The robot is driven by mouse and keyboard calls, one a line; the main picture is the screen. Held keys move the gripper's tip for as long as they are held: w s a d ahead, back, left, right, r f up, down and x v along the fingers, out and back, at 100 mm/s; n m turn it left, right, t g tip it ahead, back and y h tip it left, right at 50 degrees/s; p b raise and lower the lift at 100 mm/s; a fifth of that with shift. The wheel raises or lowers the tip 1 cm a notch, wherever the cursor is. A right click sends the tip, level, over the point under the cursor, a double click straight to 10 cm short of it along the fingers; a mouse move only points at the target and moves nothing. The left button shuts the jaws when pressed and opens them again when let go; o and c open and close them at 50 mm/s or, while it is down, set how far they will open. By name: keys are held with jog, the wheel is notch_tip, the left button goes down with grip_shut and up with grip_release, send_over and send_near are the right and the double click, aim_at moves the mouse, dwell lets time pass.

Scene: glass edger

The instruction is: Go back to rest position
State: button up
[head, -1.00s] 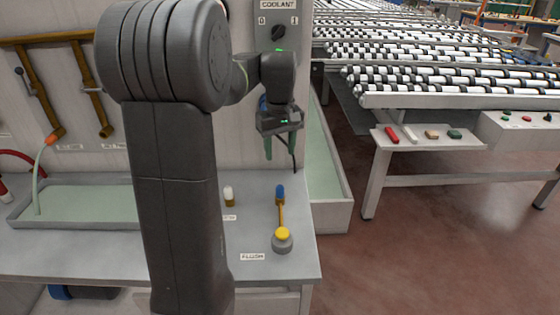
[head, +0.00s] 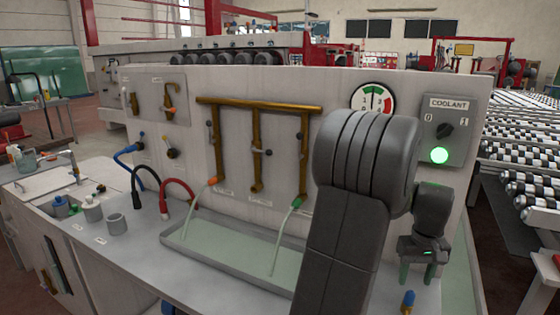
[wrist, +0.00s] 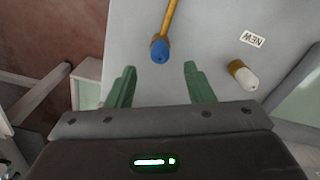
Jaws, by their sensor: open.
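My gripper (head: 417,272) is at the right of the head view, pointing down over the right end of the bench, below the coolant panel. In the wrist view my gripper (wrist: 160,85) shows two green fingers spread apart with nothing between them. A blue-tipped brown tool (wrist: 160,50) lies on the bench ahead of the fingers, apart from them. Its blue tip (head: 408,299) also shows at the bottom of the head view. A white-capped brown piece (wrist: 243,74) lies to the right, near a NEW label.
A shallow trough (head: 225,256) with pale green liquid lies left of my arm, two nozzles running into it. A coolant panel (head: 446,130) with a knob and lit green lamp is on the wall beside a gauge (head: 372,101).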

aim_at(411, 291)
notch_tip(411, 291, down, 6)
jog(key=shift+r, duration=0.2)
jog(key=shift+r+p, duration=0.35)
